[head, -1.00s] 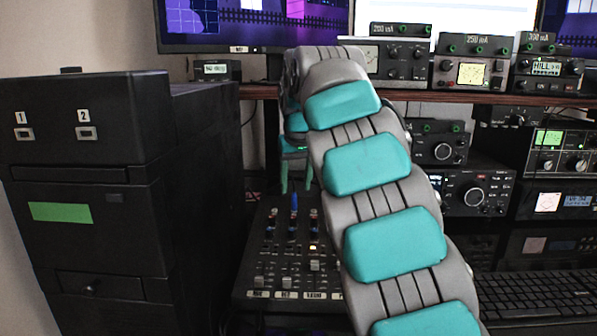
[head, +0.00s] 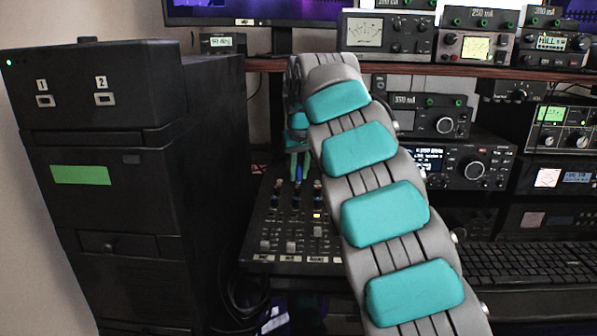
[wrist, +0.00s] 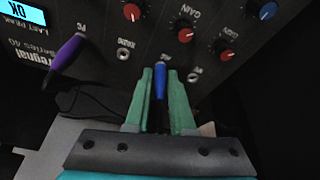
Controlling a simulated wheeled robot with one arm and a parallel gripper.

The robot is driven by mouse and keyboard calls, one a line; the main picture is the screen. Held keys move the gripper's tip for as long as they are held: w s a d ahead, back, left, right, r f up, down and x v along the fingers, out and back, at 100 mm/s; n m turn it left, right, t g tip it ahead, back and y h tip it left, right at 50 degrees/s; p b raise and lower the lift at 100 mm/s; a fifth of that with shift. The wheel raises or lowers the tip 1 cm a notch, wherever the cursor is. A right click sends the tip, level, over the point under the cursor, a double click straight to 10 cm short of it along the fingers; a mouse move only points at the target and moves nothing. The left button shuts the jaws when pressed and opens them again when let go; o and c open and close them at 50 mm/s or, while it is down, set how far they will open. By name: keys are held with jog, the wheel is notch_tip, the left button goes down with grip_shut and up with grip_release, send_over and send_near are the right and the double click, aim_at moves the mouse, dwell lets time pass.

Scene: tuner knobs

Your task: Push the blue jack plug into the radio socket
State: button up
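The blue jack plug (wrist: 160,82) stands between my green fingertips in the wrist view, its far end toward a dark panel (wrist: 215,62). My gripper (wrist: 160,84) appears shut on it. Whether the plug's tip sits in a hole or just before the panel is hidden.
A purple plug (wrist: 70,50) with a dark cable stands further left on the panel. Another empty socket (wrist: 193,77) is close to the right finger. Red knobs (wrist: 185,35) rise beyond. A black computer tower (head: 110,190) stands left of my arm; a shelf of radios is behind.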

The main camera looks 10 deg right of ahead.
grip_shut()
jog(key=shift+r, duration=0.1)
jog(key=shift+r, duration=0.5)
jog(key=shift+s+r, duration=0.1)
jog(key=shift+r, duration=0.1)
jog(key=shift+r, duration=0.65)
jog(key=shift+r, duration=0.25)
jog(key=shift+s+a+r, duration=0.1)
jog(key=shift+r, duration=0.3)
jog(key=shift+r, duration=0.15)
